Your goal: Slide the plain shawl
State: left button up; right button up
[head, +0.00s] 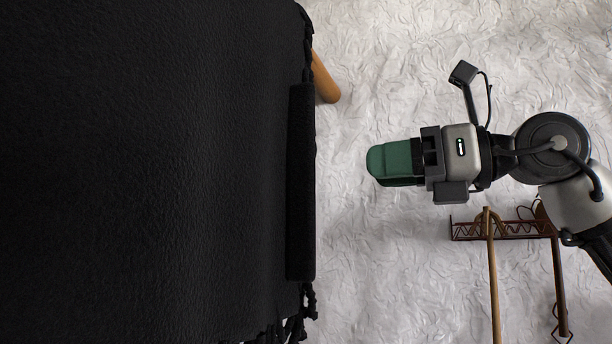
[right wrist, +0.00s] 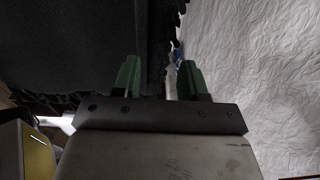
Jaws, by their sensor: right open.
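The plain black shawl (head: 150,160) fills the left half of the head view. A narrow, straight-edged black strip (head: 301,182) runs along its right edge, and dark tassels (head: 297,322) hang at the lower right corner. My right gripper (head: 376,163), with green fingers, points left toward this edge and is apart from it by a gap. In the right wrist view its fingers (right wrist: 158,80) stand apart with nothing visibly held, and the shawl (right wrist: 65,50) shows as a dark surface ahead and to the left. My left gripper is not in view.
A round wooden piece (head: 325,80) sticks out from under the shawl's upper right edge. A dark red rack (head: 520,230) with wooden handles stands below my right arm. The pale textured floor (head: 390,280) between is clear. A yellow-fronted box (right wrist: 38,155) shows in the wrist view.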

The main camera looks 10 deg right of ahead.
aim_at(315, 161)
jog(key=a+p, duration=0.1)
jog(key=a, duration=0.2)
jog(key=a+r+p, duration=0.1)
jog(key=a+p, duration=0.1)
jog(key=a, duration=0.1)
jog(key=shift+w+a+r, duration=0.2)
jog(key=shift+a, duration=0.15)
jog(key=w, duration=0.1)
jog(key=a, duration=0.1)
jog(key=w, duration=0.1)
jog(key=shift+w+a+f+p, duration=0.25)
jog(key=shift+w+f+p, duration=0.05)
jog(key=shift+p, duration=0.1)
jog(key=shift+a, duration=0.2)
jog(key=shift+s, duration=0.2)
jog(key=shift+c, duration=0.6)
jog(key=shift+w, duration=0.15)
jog(key=c, duration=0.5)
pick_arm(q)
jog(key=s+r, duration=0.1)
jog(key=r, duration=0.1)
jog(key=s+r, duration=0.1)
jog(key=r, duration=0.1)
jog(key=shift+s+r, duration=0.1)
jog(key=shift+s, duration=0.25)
pick_arm(e)
grip_shut()
